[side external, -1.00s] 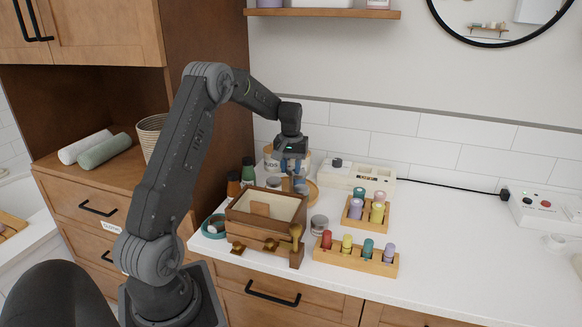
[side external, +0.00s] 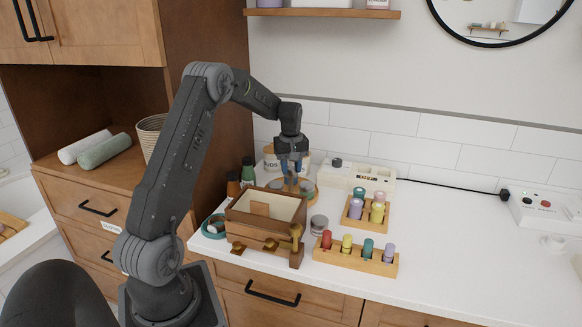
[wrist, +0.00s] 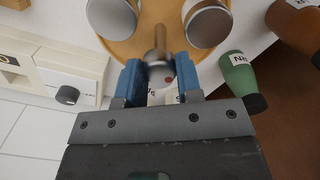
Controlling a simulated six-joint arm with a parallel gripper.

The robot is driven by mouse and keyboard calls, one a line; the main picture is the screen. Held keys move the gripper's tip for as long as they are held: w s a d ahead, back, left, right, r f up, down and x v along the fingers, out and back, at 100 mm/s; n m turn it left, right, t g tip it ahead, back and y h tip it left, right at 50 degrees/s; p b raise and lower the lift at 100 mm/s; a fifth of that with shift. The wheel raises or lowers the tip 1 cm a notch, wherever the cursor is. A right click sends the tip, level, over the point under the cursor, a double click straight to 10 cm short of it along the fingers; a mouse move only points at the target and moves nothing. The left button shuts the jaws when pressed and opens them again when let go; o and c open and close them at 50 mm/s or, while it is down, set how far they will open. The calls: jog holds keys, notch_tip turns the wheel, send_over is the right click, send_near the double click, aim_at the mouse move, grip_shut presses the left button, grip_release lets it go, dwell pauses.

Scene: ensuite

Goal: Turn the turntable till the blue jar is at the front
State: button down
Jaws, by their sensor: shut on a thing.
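The turntable (wrist: 125,48) is a round wooden disc at the back left of the counter; its edge shows in the side view (side external: 314,192), behind the wooden box. In the wrist view, two jars with grey metallic lids, one at left (wrist: 112,17) and one at right (wrist: 208,24), stand on it. I cannot make out which jar is blue.
A wooden open-topped box (side external: 265,218) stands just in front. A green bottle (wrist: 238,72) and a brown bottle (wrist: 296,22) are close beside the turntable. A peg rack (side external: 356,258) and a grey-lidded jar (side external: 318,224) stand right.

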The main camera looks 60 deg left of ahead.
jog(key=shift+n, duration=7.1)
jog(key=c, duration=0.8)
grip_release()
notch_tip(320, 180, up, 14)
jog(key=shift+f, duration=0.1)
